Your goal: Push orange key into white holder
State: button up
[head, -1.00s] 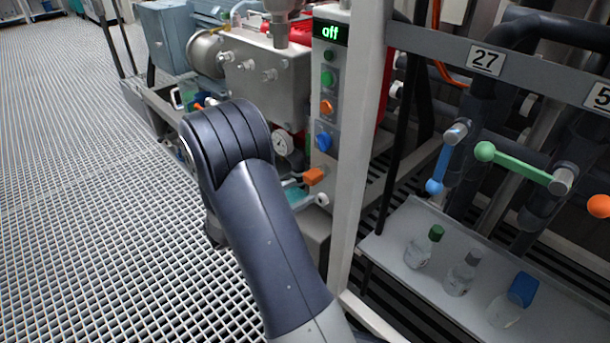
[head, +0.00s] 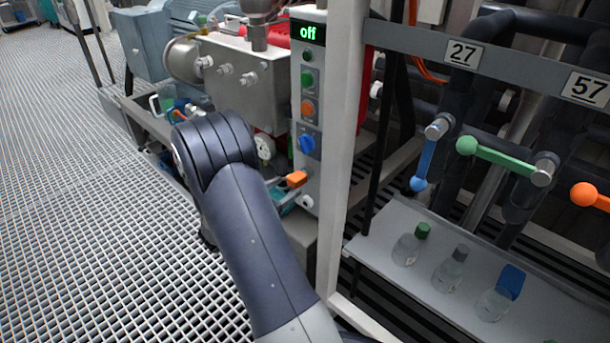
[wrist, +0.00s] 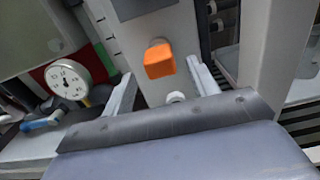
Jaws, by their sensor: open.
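The orange key (head: 296,178) sticks out from the lower front of the grey control panel. It also shows in the wrist view (wrist: 159,60), between and beyond my two fingers. A small white round part (head: 307,202) sits just below the key, and it also shows in the wrist view (wrist: 175,97); I cannot tell if this is the white holder. My gripper (wrist: 164,82) is open, with its fingers spread on either side below the key and nothing between them. In the head view my arm hides the gripper.
The control panel (head: 308,90) reads "off" and carries green and orange buttons and a blue knob (head: 307,144). A white frame post (head: 342,120) stands close to its right. A shelf (head: 390,245) with bottles is farther right. A round gauge (wrist: 68,82) is left of my fingers.

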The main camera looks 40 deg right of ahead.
aim_at(291, 184)
jog(key=shift+w+d, duration=0.2)
jog(key=shift+d, duration=2.45)
grip_shut()
jog(key=shift+s+a, duration=0.15)
jog(key=shift+a, duration=1.4)
jog(key=shift+s+a, duration=0.1)
jog(key=shift+a, duration=1.4)
notch_tip(291, 184, down, 12)
jog(key=n+p, duration=0.5)
jog(key=n, duration=1.3)
jog(key=shift+a+r, duration=0.25)
jog(key=shift+a, duration=0.2)
